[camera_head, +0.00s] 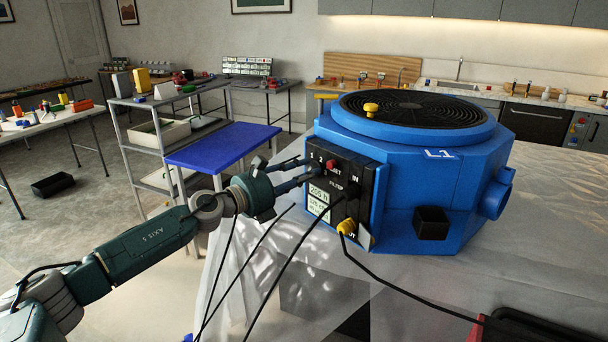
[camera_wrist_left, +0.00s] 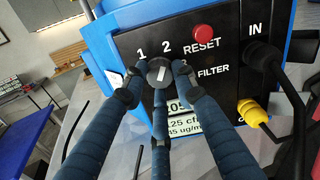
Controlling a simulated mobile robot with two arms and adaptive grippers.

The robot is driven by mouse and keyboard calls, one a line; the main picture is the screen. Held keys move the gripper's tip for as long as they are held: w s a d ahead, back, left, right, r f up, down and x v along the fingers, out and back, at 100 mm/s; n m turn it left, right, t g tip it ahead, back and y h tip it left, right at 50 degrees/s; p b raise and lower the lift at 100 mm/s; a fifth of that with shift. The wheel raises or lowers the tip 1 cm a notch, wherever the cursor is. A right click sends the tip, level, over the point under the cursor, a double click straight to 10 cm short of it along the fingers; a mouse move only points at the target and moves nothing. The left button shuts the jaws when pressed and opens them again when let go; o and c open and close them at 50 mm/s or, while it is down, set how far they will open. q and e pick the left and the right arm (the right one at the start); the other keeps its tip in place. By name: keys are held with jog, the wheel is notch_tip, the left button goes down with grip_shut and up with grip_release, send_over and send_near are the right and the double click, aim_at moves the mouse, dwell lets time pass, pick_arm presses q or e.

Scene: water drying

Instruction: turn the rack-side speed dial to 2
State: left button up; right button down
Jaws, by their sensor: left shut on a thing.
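The speed dial (camera_wrist_left: 160,70) is a small grey knob on the black control panel (camera_head: 347,170) of the blue machine (camera_head: 410,165). My left gripper (camera_head: 312,169) comes in from the left. In the left wrist view its dark fingers (camera_wrist_left: 159,77) are shut around the dial. A pale mark on the dial's face slants up and to the right, roughly towards the printed 2 (camera_wrist_left: 167,47). The printed 1 (camera_wrist_left: 141,53) is to the left. Another label at the right is partly hidden by a finger. My right gripper is not in view.
A red RESET button (camera_wrist_left: 204,32) sits close to the dial. A black plug (camera_wrist_left: 262,56) and a yellow connector (camera_wrist_left: 252,112) with cables stand out from the panel. The machine rests on a sheet-covered table (camera_head: 500,270).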

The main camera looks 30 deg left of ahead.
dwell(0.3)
pick_arm(q)
jog(key=o, duration=1.2)
jog(key=shift+v, duration=6)
